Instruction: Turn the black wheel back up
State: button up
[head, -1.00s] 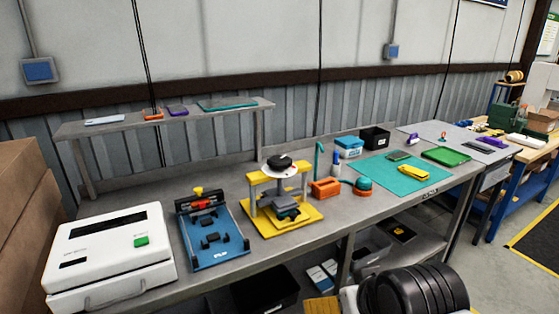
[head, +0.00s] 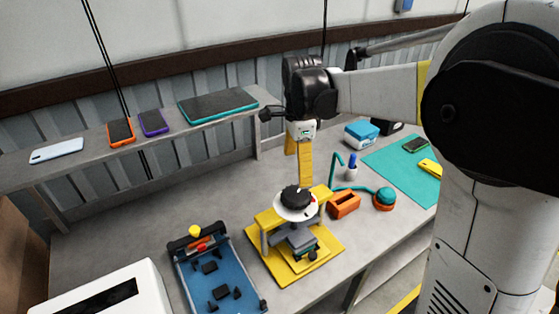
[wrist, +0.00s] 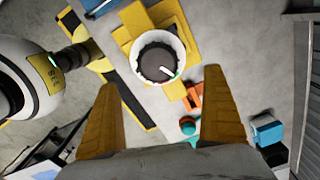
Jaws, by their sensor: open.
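The black wheel (head: 295,196) sits on a round white dial (head: 286,213) on top of the yellow stand (head: 265,219), over a grey platform. In the wrist view the wheel (wrist: 155,62) faces the camera, with a white pointer mark toward the picture's lower right. My gripper (head: 301,168) hangs above the wheel, fingers pointing down, apart from it. In the wrist view my gripper (wrist: 160,77) is open and empty, its yellow fingers spread wide on either side, below the wheel in the picture.
An orange block (head: 344,204) and a teal-topped round thing (head: 384,198) stand right of the stand. A blue fixture (head: 214,272) is to the left. The shelf (head: 80,178) with several flat devices runs behind. Bare bench lies behind the stand.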

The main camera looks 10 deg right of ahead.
aim_at(296, 194)
jog(key=f, duration=0.3)
jog(key=f+b, duration=0.1)
jog(key=f, duration=0.3)
jog(key=f+b, duration=0.1)
jog(key=f, duration=0.2)
jog(key=shift+s+f, duration=0.25)
jog(key=shift+f, duration=0.05)
jog(key=c, duration=1.2)
